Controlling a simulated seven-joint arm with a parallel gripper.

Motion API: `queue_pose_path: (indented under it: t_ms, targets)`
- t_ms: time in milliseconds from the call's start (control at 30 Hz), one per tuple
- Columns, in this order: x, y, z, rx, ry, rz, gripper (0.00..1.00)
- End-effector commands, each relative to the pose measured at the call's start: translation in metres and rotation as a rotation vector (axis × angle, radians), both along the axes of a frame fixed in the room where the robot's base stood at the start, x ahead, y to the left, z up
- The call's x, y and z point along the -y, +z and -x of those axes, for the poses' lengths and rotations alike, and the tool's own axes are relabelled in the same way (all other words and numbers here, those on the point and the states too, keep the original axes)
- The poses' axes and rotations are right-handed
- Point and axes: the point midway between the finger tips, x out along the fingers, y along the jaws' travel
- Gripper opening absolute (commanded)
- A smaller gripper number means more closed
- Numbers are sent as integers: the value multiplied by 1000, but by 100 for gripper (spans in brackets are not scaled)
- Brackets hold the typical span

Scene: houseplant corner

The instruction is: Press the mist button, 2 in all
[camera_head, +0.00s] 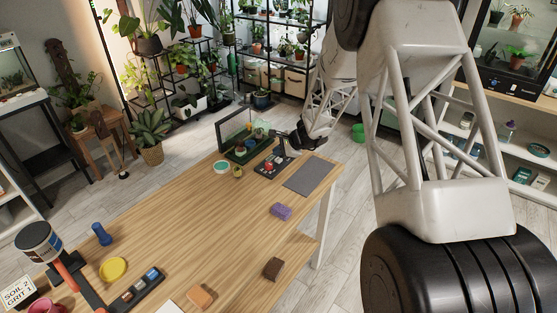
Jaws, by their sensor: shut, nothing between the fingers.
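A small dark control panel (266,171) with red and light-coloured parts lies near the far end of the wooden table. The mist button is too small here to tell from the panel's other controls. My gripper (279,136) is dark and small in this view. It is shut and empty, near the back of the panel and beside a framed glass terrarium (221,135) with green plants. I cannot tell whether its tip touches a button or hangs above it.
A grey mat (312,176) lies right of the panel. A round teal-rimmed dish (221,167) stands left of it. The middle of the wooden table (200,235) is clear.

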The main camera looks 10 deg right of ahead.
Motion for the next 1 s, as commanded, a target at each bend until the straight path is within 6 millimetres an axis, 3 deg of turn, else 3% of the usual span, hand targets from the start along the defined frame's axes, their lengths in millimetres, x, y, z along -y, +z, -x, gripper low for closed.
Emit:
queue_pose_path:
  t_ms: [1000]
  targets:
    - [0,-8,0,0,0,0,0]
